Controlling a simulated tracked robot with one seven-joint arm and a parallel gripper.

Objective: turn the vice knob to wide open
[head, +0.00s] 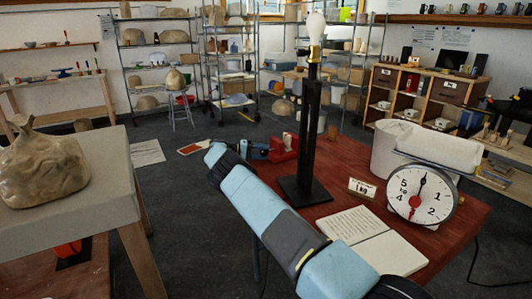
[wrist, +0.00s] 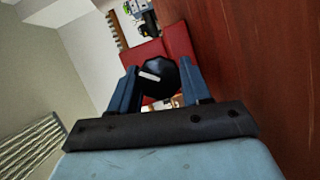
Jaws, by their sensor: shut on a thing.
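The vice (head: 284,150) is red and stands at the far left part of the red table in the head view. It also shows in the wrist view (wrist: 178,42), behind the knob. The vice knob (wrist: 160,80) is black and faceted, with a white pointer line that slants up and to the left in the wrist view. My gripper (wrist: 159,68) is shut on the knob, with one blue finger at each side. In the head view my gripper (head: 258,151) is beside the vice, and the knob is hidden or too small to make out there.
A black lamp stand (head: 312,125) with a bulb rises from the red table (head: 455,240), close to my arm. An open book (head: 375,240), a 1 kg sign (head: 362,188) and a dial scale (head: 422,193) stand to the right. A grey bench (head: 105,180) bears a sack-like lump at left.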

